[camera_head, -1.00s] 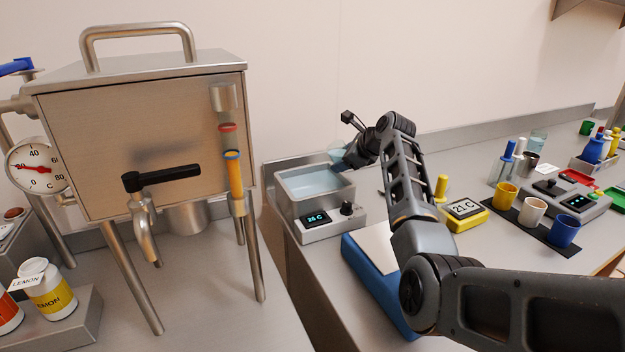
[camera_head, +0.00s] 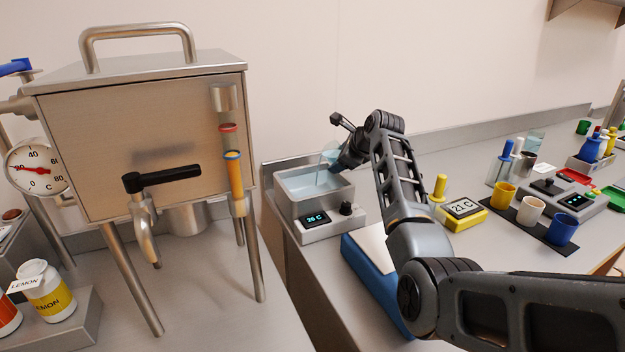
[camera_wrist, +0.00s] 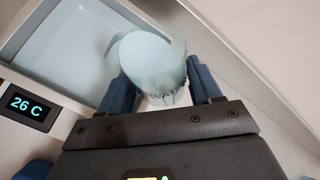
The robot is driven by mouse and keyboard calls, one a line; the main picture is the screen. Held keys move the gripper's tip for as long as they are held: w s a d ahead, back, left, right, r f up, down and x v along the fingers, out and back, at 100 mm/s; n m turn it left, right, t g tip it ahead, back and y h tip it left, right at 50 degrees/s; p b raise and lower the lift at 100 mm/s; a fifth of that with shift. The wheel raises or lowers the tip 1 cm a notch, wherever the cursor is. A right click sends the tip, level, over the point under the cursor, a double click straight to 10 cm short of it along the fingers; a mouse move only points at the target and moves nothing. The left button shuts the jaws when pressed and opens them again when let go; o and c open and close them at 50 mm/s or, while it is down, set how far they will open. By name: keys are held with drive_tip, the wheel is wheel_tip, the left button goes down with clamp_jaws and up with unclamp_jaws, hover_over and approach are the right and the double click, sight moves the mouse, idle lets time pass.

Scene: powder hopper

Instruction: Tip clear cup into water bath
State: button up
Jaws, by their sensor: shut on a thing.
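The clear cup (camera_wrist: 155,62) is held between the two blue fingers of my gripper (camera_wrist: 160,88) in the wrist view. It contains pale blue liquid and looks tilted toward the bath. In the head view the cup (camera_head: 329,156) is over the back right part of the water bath (camera_head: 286,203), with a thin stream below its lip. The bath is an open steel basin with light blue water, and its display reads 26 C. In the wrist view the bath (camera_wrist: 30,35) is left of the cup. In the head view my gripper (camera_head: 343,161) is partly hidden by its own wrist.
A steel hopper (camera_head: 140,140) with a black-handled tap stands left of the bath. A blue device (camera_head: 365,275) sits in front, under my arm. A yellow thermometer unit (camera_head: 462,212), several cups on a black mat (camera_head: 545,226) and a scale (camera_head: 565,198) stand to the right.

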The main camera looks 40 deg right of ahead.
drive_tip(key=shift+f+n+h, duration=0.2)
drive_tip(key=shift+n+h, duration=0.1)
drive_tip(key=shift+h, duration=0.1)
idle(0.4)
